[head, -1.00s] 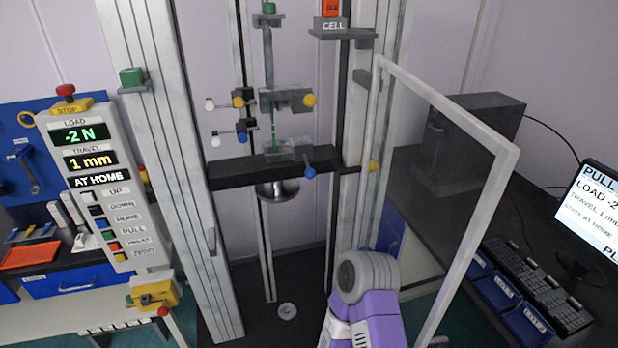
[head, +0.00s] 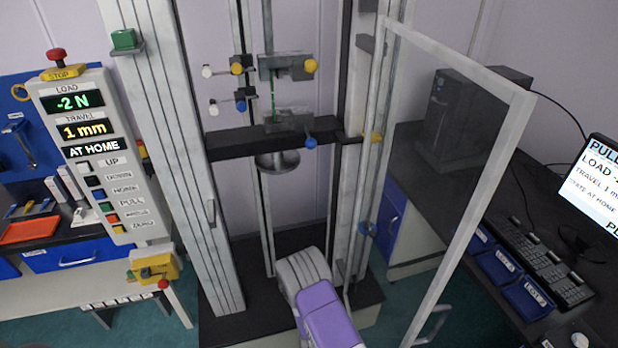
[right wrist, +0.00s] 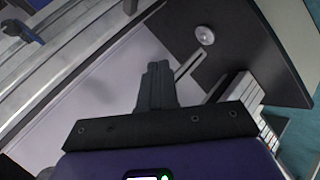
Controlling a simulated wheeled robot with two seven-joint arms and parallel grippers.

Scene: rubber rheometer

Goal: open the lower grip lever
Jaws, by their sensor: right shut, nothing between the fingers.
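The lower grip (head: 285,122) is a small grey clamp on the dark crossbar, below the upper grip (head: 287,67). A thin green strip (head: 273,97) runs between them. A blue-knobbed lever (head: 310,143) stands at the lower grip's right front. A rod with white knob (head: 214,108) and a blue knob (head: 240,106) are at its left; I cannot tell which part is the lower grip lever. My right arm rises from the bottom of the head view, below the crossbar. My right gripper (right wrist: 158,68) is shut and empty in the right wrist view. My left gripper is not in view.
The clear guard door (head: 450,150) stands swung open at the right. Frame columns (head: 170,150) flank the grips. The dark crossbar (head: 230,143) spans them above a metal disc (head: 278,160). A control panel (head: 85,150) is at the left.

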